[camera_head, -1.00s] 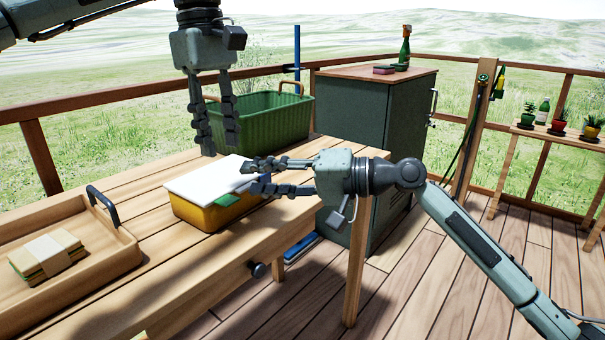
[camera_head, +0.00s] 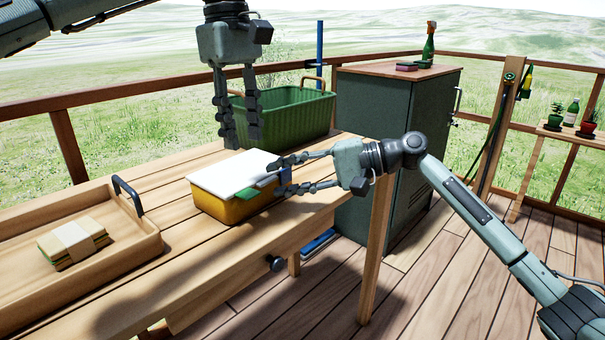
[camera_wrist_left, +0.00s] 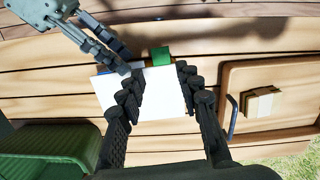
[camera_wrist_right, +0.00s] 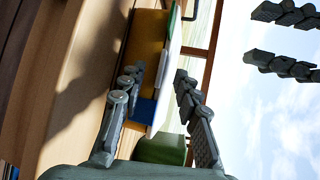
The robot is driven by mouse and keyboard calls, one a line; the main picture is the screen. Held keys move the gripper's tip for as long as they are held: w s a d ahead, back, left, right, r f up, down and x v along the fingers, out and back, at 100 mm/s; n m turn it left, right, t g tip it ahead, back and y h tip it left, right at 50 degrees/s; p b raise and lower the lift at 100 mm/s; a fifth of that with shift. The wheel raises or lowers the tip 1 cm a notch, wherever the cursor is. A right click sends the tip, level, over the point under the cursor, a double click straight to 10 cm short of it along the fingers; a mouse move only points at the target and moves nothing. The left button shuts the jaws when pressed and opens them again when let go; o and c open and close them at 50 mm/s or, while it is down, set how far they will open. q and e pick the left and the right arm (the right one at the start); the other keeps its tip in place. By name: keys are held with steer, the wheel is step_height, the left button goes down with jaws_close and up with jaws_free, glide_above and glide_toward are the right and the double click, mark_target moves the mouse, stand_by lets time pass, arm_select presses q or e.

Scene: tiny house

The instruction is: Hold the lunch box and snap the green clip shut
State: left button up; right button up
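The lunch box (camera_head: 224,205) is yellow with a white lid (camera_head: 232,170) and sits on the wooden table. A green clip (camera_head: 266,181) is at its front edge; in the left wrist view the clip (camera_wrist_left: 161,56) sticks out past the lid. A blue part (camera_wrist_right: 144,110) shows at the box's side in the right wrist view. My left gripper (camera_head: 241,138) points down above the lid, fingers apart and empty. My right gripper (camera_head: 277,177) has its fingers apart at the box's right front corner, close to the green clip. I cannot tell whether its fingertips touch the box.
A wooden tray (camera_head: 142,246) with a wrapped sandwich (camera_head: 74,242) stands at the left. A green basket (camera_head: 300,112) is behind the box. A dark green cabinet (camera_head: 385,140) stands beyond the table's right end. The tabletop between tray and box is clear.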

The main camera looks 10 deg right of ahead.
steer(key=shift+a, duration=0.25)
jaws_close()
arm_select(q)
steer(key=shift+s+d+r, duration=0.1)
steer(key=shift+r, duration=0.1)
steer(key=shift+c, duration=1.2)
steer(key=s+r+t+y, duration=0.1)
steer(key=d+r+t, duration=0.1)
steer(key=r, duration=0.1)
steer(key=s+d+r+t+y, duration=0.1)
steer(key=shift+s+d+r+m+y, duration=0.1)
steer(key=shift+s+r+m+y, duration=0.2)
steer(key=shift+s+r, duration=0.05)
jaws_close()
arm_select(e)
steer(key=shift+f, duration=0.1)
